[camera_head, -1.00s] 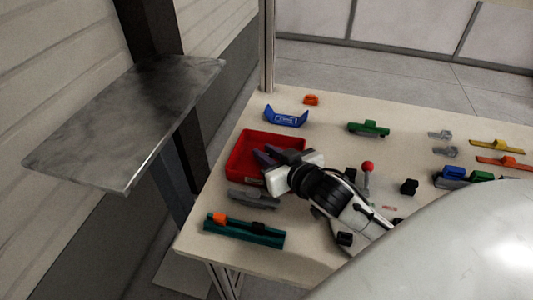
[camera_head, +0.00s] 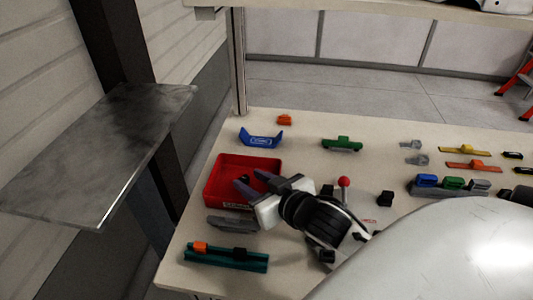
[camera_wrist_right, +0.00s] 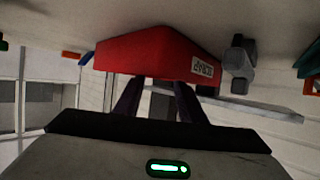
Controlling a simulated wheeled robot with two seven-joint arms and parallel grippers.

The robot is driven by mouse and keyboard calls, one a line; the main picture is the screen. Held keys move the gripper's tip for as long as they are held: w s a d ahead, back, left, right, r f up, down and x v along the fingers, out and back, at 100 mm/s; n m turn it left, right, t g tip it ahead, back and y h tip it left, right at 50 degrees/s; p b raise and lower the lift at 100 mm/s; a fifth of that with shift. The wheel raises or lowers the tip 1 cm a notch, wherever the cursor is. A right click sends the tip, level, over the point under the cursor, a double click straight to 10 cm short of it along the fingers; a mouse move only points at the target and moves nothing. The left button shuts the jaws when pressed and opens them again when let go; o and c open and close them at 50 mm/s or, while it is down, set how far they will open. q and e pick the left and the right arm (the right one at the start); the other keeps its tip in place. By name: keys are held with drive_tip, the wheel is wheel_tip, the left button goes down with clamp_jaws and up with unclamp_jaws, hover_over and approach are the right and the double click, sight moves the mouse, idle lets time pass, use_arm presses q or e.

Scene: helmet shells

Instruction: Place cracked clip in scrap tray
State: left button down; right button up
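The red scrap tray (camera_head: 213,187) stands on the left part of the table. In the right wrist view it fills the upper middle, with its white label (camera_wrist_right: 202,68) on the outer wall. My right gripper (camera_head: 252,182) is at the tray's right side, with its fingers over that edge. In the right wrist view its two fingers (camera_wrist_right: 157,100) stand apart with nothing visible between them. I cannot pick out the cracked clip; part of the tray floor is hidden by the gripper. My left gripper is not in view.
A blue holder (camera_head: 261,138) and an orange clip (camera_head: 284,119) lie behind the tray. A grey part (camera_head: 231,223) and a teal rail (camera_head: 226,257) lie in front. A red-knobbed lever (camera_head: 344,183) stands right of the gripper. A green part (camera_head: 342,144) is farther back.

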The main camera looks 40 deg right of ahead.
drive_tip(key=v, duration=0.7)
drive_tip(key=shift+s+r, duration=0.15)
drive_tip(key=shift+s, duration=0.2)
